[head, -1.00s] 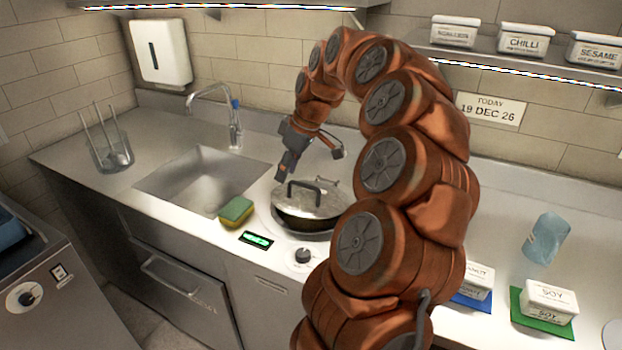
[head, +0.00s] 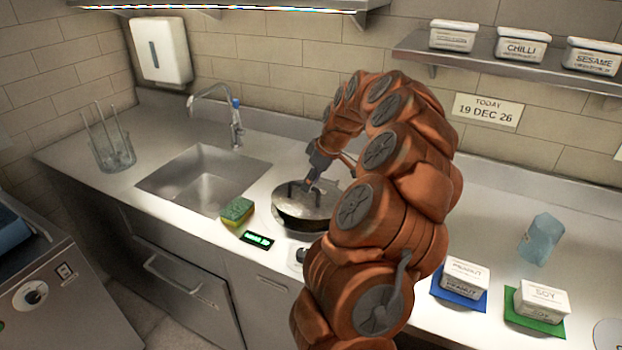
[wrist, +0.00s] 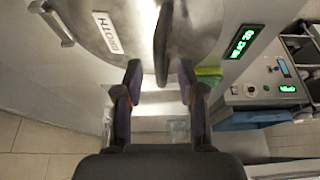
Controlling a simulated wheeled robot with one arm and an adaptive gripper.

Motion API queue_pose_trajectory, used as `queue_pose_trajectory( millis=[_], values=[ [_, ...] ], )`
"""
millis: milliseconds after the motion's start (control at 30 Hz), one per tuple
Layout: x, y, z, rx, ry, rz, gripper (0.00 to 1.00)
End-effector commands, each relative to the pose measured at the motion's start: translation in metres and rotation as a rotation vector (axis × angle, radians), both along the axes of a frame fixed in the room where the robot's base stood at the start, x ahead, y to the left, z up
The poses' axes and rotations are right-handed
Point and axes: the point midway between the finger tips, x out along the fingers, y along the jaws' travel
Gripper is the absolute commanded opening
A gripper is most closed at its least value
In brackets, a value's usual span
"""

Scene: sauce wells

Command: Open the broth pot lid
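The broth pot (head: 300,222) stands on the counter right of the sink. Its metal lid (head: 290,205) is on it, with an upright dark handle on top. In the wrist view, the lid (wrist: 205,25) fills the top, with a white broth label (wrist: 107,32). My gripper (wrist: 160,70) is open, one finger on each side of the dark handle (wrist: 162,45), with gaps visible on both sides. In the head view, my gripper (head: 312,184) is low over the lid, and my arm partly hides the pot's right side.
A green-yellow sponge (head: 238,211) and a lit green display (head: 257,240) are close in front of the pot. The sink (head: 205,180) is to the left. White peanut (head: 465,275) and soy (head: 542,298) containers and a blue cup (head: 541,240) stand at right.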

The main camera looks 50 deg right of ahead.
Motion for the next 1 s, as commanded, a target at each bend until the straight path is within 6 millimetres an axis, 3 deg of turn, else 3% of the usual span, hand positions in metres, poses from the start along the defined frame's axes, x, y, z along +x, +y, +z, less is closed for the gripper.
queue_pose_trajectory(
  millis=[367,733,1000],
  values=[
    [0.0022,0.0007,-0.0056,-0.001,0.000,0.000,0.39],
    [0.0022,0.0008,-0.0055,-0.001,0.000,0.000,0.02],
    [0.0022,0.0007,-0.0055,-0.001,0.000,0.000,0.00]
  ],
)
